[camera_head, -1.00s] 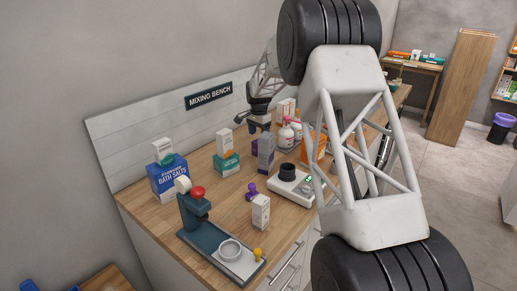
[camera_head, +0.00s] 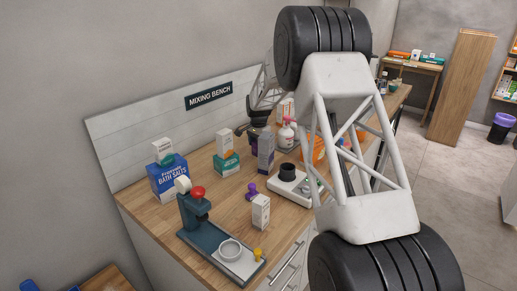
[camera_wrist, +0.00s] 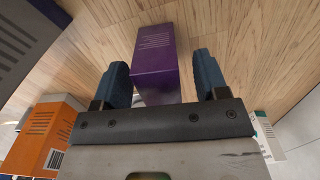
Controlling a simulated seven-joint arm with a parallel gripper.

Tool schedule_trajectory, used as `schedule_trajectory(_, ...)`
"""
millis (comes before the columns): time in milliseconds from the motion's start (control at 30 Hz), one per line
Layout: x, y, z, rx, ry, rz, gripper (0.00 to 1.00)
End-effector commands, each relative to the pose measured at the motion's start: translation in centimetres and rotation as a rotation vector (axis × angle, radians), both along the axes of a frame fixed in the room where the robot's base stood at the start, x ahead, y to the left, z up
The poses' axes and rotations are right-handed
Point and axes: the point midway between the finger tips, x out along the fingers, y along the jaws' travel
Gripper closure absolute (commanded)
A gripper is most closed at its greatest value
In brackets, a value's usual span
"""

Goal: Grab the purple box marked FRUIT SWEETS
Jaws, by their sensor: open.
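A purple box (camera_wrist: 157,70) with lines of small pale print on its face is in the wrist view, on the wooden bench top. No FRUIT SWEETS lettering can be read on the side that shows. My gripper (camera_wrist: 165,78) is open, with one blue finger on each side of the box. The near end of the box reaches between the fingers, and a gap shows on each side. In the head view my gripper (camera_head: 259,125) is small and partly hidden among items at the back of the bench.
In the wrist view an orange box (camera_wrist: 42,135) lies left, a dark grey box (camera_wrist: 25,35) upper left and a white carton (camera_wrist: 268,135) right. In the head view a grey carton (camera_head: 266,152) and a spray bottle (camera_head: 286,133) stand close to my gripper.

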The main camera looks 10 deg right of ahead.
Motion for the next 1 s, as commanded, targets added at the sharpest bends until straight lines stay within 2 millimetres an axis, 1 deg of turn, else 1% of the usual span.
schedule_trajectory(167, 0.01, -0.01, -0.59, 0.0, -0.001, 0.0, 0.33)
schedule_trajectory(633, 0.01, -0.01, -0.58, 0.0, 0.0, 0.0, 0.33)
schedule_trajectory(667, 0.01, -0.01, -0.58, 0.0, 0.0, 0.0, 0.34)
schedule_trajectory(700, 0.01, -0.01, -0.58, 0.0, 0.0, 0.0, 0.41)
schedule_trajectory(1000, 0.01, -0.01, -0.58, 0.0, 0.0, 0.0, 0.86)
